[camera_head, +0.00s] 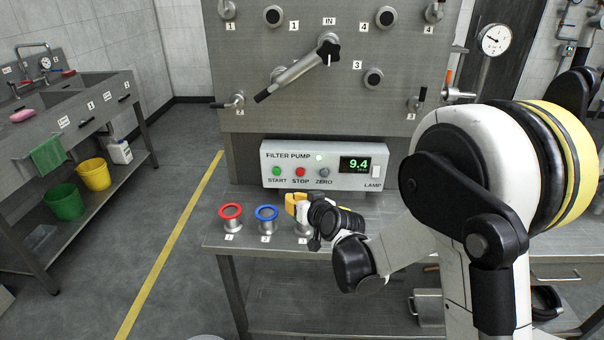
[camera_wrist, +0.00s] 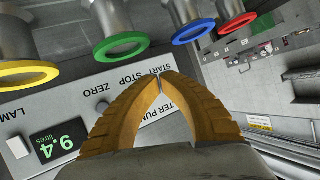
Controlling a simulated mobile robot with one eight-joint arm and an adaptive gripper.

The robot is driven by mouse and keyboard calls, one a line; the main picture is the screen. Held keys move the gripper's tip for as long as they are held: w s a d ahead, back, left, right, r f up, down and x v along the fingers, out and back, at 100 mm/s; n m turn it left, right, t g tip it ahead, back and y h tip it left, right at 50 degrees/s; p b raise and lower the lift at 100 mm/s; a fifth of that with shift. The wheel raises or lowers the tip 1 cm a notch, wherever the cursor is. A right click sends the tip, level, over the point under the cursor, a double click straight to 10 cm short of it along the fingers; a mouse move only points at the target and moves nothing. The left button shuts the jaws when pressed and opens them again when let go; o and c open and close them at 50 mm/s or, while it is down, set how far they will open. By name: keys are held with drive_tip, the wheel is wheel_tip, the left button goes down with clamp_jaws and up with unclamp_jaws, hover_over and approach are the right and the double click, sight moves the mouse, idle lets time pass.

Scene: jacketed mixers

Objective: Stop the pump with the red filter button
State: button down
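The filter pump box (camera_head: 325,166) stands at the back of the bench. Its red button (camera_head: 300,172) sits above the STOP label, between the green START button (camera_head: 277,171) and the grey ZERO button (camera_head: 324,172). The green display (camera_head: 355,164) reads 9.4. My gripper (camera_head: 291,202) is in front of and below the box, apart from the red button. In the wrist view its yellow fingers (camera_wrist: 160,82) meet at the tips, with nothing seen between them. There the panel (camera_wrist: 65,112) and its STOP label show, but the red button is hidden behind the fingers.
A red-ringed port (camera_head: 231,213) and a blue-ringed port (camera_head: 266,214) stand left of my gripper. Green (camera_wrist: 121,47) and yellow (camera_wrist: 28,73) ringed ports also show in the wrist view. A lever (camera_head: 297,72) hangs on the wall panel above. A white lamp switch (camera_head: 376,172) is on the box's right.

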drive_tip(key=shift+w+d+p, duration=0.15)
drive_tip(key=shift+w+p, duration=0.25)
drive_tip(key=shift+w, duration=3.95)
drive_tip(key=shift+w, duration=0.4)
drive_tip(key=shift+w, duration=0.45)
drive_tip(key=shift+s, duration=0.15)
drive_tip(key=shift+s+b, duration=0.3)
drive_tip(key=shift+s, duration=0.45)
approach(292, 175)
drive_tip(key=a+f, duration=0.1)
drive_tip(key=s+a+f, duration=0.1)
drive_tip(key=a, duration=0.1)
drive_tip(key=shift+s+f+b, duration=0.35)
